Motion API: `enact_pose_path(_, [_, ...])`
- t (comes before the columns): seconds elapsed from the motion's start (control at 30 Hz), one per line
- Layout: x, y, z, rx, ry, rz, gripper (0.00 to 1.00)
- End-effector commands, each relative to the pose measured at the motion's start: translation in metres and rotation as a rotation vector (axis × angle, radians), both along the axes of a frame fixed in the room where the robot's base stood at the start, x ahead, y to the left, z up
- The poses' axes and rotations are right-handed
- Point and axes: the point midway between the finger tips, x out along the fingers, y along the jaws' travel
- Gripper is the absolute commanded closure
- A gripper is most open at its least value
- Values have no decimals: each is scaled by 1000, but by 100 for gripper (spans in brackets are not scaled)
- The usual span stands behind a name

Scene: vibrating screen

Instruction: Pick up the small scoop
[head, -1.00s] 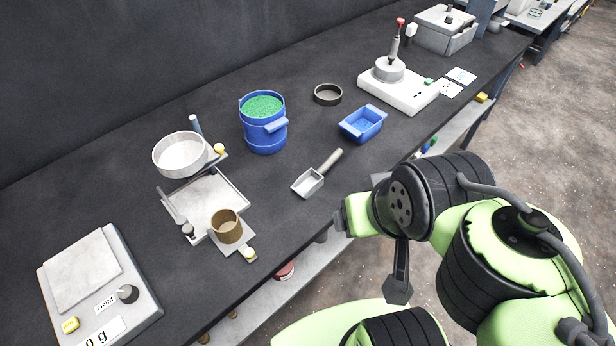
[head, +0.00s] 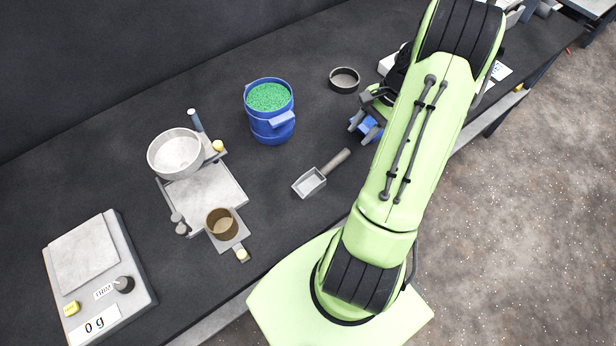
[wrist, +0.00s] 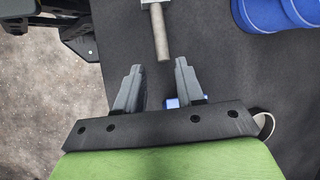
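The small scoop (head: 312,182) lies on the dark bench top in the head view, its grey square pan toward the lower left and its handle toward the upper right. In the wrist view the scoop's handle (wrist: 161,36) points toward my gripper, with its pan cut off at the top edge. My gripper (wrist: 159,68) is open and empty, its two fingers apart; the handle's end lies ahead of the gap and not between the fingers. In the head view my gripper (head: 361,111) is partly visible over the blue tray, to the upper right of the scoop.
A blue bucket of green granules (head: 270,130) stands behind the scoop. The blue tray (head: 368,126) is mostly hidden by my arm. A round dark dish (head: 344,82) lies behind it. The vibrating screen (head: 208,190) and a scale (head: 120,255) stand to the left.

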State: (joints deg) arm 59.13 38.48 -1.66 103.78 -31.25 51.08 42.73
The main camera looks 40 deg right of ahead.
Motion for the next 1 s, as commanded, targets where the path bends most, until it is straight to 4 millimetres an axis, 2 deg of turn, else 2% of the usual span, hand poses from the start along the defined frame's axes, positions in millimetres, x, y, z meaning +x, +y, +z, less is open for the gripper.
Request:
enact_pose_path(0.03, [2, 7, -16, 5, 3, 4, 62])
enact_pose_path(0.2, [7, 23, -52, 3, 2, 4, 62])
enact_pose_path(0.37, [10, 30, -68, 0, 1, 4, 62])
enact_pose_path(0.6, [15, 47, -107, 2, 2, 4, 62])
enact_pose_path(0.7, [16, 50, -113, 0, 2, 4, 62])
enact_pose_path(0.87, [16, 50, -113, -1, 0, 4, 62])
enact_pose_path(1.0, [16, 50, -112, -1, 0, 4, 81])
